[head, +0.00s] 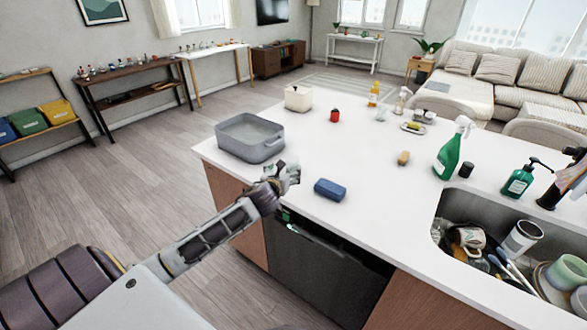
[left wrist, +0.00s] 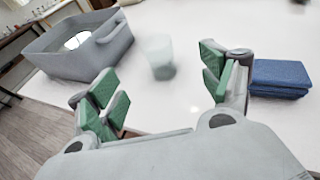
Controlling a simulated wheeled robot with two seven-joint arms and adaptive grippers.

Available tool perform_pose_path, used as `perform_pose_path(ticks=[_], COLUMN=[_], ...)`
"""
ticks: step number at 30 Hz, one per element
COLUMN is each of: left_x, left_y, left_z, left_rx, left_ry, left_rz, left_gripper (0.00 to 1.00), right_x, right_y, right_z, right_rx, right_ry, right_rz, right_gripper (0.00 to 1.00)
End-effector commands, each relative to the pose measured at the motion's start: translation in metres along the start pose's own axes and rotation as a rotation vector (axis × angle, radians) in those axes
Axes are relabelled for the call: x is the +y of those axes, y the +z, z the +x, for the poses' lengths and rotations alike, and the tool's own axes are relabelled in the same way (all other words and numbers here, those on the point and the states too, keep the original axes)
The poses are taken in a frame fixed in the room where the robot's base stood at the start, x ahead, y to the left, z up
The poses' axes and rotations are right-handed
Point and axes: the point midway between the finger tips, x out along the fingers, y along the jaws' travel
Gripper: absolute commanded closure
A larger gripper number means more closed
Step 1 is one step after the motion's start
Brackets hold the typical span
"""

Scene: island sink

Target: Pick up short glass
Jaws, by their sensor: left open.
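A short, clear, slightly frosted glass (left wrist: 158,57) stands upright on the white counter in the left wrist view. In the head view my left gripper (head: 286,178) is over the counter's near edge, and I cannot make out the glass clearly there. My right gripper is not in view.
A grey basin (head: 250,150) stands left of the glass, and a blue folded cloth or sponge (head: 330,190) lies right of my left gripper. Counter between is clear.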

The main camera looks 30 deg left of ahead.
Motion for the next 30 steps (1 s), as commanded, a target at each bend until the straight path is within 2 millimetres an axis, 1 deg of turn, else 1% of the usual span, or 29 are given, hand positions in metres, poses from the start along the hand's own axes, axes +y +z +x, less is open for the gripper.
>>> perform_pose_path(ticks=[1,4,17,23,30], left_x=[0.001,0.001,0.001,0.001,0.001], left_y=[0.004,0.008,0.008,0.008,0.009], left_z=[0.001,0.002,0.004,0.017,0.039], left_rx=[-0.009,-0.017,-0.017,-0.017,-0.017], left_ry=[-0.001,-0.002,-0.002,-0.001,-0.001], left_rz=[0.024,0.049,0.05,0.048,0.048], left_gripper=[0.2,0.2,0.2,0.2,0.2], right_x=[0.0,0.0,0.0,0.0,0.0], right_y=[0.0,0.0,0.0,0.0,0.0], right_z=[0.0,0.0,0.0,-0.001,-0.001], right_rx=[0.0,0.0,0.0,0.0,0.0], right_ry=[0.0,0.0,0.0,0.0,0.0], right_rz=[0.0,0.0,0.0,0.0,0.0], right_gripper=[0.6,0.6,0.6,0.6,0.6])
